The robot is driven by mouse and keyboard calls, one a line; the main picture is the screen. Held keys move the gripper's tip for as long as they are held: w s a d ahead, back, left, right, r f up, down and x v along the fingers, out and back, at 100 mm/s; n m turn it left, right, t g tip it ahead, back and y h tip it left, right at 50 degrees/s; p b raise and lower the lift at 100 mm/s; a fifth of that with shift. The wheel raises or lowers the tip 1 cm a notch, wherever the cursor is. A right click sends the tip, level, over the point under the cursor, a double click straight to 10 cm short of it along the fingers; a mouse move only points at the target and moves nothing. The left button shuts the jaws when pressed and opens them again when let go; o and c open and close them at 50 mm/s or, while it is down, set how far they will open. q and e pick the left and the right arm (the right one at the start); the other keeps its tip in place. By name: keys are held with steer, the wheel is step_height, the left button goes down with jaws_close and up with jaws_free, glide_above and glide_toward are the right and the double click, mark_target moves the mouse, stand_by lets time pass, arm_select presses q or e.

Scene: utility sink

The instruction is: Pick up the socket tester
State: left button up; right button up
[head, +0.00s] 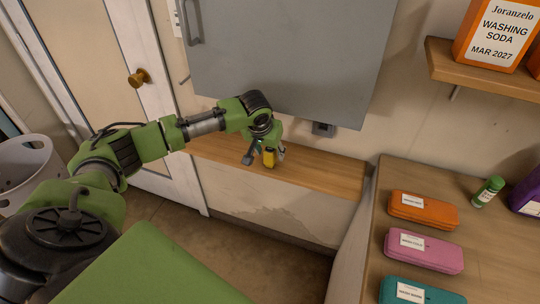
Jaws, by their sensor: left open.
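A small yellow thing with dark parts, which looks like the socket tester (269,158), is on the narrow wooden shelf below the grey cabinet. My left gripper (264,156) points down over it, fingers apart, one on each side of it. The picture is too small to tell whether a finger touches it. The gripper and wrist hide its upper part. My right gripper is not in view.
The grey cabinet (290,55) hangs just above and behind my left wrist. A dark outlet box (323,129) is on the wall. The wooden shelf (325,174) is bare to the right. A counter at right holds orange (423,210), pink (424,250) and teal cases.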

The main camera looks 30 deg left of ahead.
arm_select(q)
steer(key=shift+x, duration=1.15)
steer(key=shift+w+f, duration=0.2)
steer(key=shift+f, duration=0.05)
steer(key=shift+c, duration=1)
steer(key=c, duration=1)
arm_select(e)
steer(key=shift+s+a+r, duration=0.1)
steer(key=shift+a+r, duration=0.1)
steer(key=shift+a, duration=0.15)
arm_select(q)
steer(key=shift+r, duration=0.1)
